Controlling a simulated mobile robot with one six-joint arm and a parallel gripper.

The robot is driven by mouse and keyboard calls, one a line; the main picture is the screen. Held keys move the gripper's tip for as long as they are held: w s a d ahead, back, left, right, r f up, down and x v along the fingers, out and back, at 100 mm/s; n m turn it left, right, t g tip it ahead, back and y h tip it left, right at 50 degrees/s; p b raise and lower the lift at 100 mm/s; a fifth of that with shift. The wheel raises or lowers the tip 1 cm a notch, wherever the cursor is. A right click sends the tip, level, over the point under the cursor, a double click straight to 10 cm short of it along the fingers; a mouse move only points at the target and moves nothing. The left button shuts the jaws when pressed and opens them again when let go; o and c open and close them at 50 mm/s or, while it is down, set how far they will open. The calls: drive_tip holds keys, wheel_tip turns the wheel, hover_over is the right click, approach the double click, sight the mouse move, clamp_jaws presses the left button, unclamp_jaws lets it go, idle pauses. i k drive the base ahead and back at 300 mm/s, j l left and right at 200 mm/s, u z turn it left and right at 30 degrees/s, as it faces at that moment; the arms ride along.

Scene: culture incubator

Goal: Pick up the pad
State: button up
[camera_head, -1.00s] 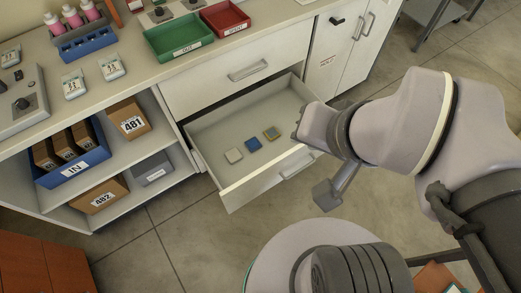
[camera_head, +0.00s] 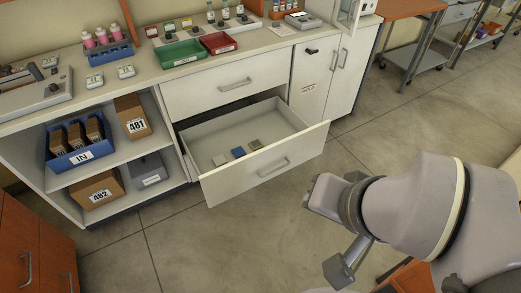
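Three small flat pads lie in a row on the floor of the open drawer (camera_head: 290,121): a pale grey one (camera_head: 219,160), a blue one (camera_head: 238,152) and a tan-grey one (camera_head: 255,144). They lie apart from each other. The end of my arm with my gripper (camera_head: 316,198) is in front and to the right of the drawer, clear of it and of the pads. The fingers are too small and turned away to tell whether they are open or shut.
Above the drawer, the counter holds a green tray (camera_head: 186,54) and a red tray (camera_head: 218,43). A shelf at left holds a blue IN bin (camera_head: 82,157) and boxes. Orange cabinets (camera_head: 35,245) stand at lower left. The floor before the drawer is clear.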

sight(238, 152)
drive_tip(key=i+j+u, duration=0.15)
drive_tip(key=i, duration=0.4)
drive_tip(key=i+j+u, duration=0.1)
drive_tip(key=i, duration=0.45)
drive_tip(key=i+j+u, duration=0.15)
drive_tip(key=i, duration=0.45)
drive_tip(key=j, duration=0.1)
